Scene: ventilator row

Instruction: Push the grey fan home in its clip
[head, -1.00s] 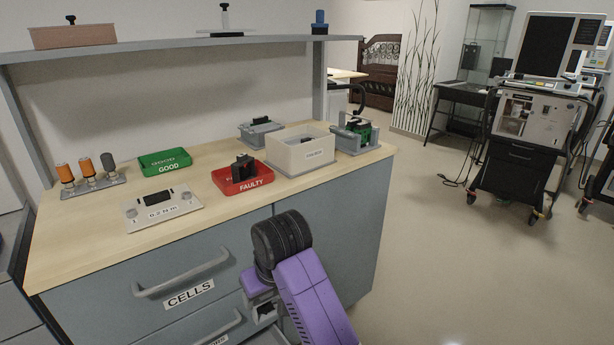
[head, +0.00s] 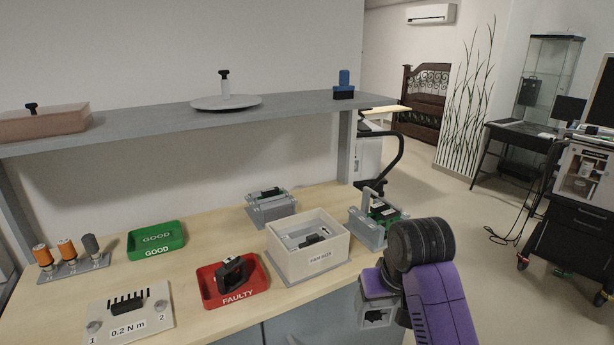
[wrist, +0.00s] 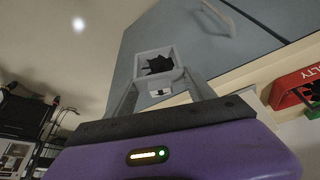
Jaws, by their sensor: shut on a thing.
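The grey fan is a small square grey frame with a dark fan inside, seen in the wrist view (wrist: 158,64) and low in the head view (head: 376,318). My gripper (wrist: 160,90) is shut on it and holds it in the air in front of the bench. In the head view my gripper (head: 378,285) is partly hidden by my purple wrist. A grey holder with a green board (head: 378,218) and an upright handle stands at the bench's right end, behind my gripper and apart from the fan. I cannot make out the clip itself.
A white bin (head: 290,258) with parts in it stands left of the holder; a grey fixture (head: 272,210) is behind it. A red FAULTY tray (head: 208,292) holds a black part. A green GOOD tray (head: 170,232) is empty. A shelf (head: 150,124) hangs above.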

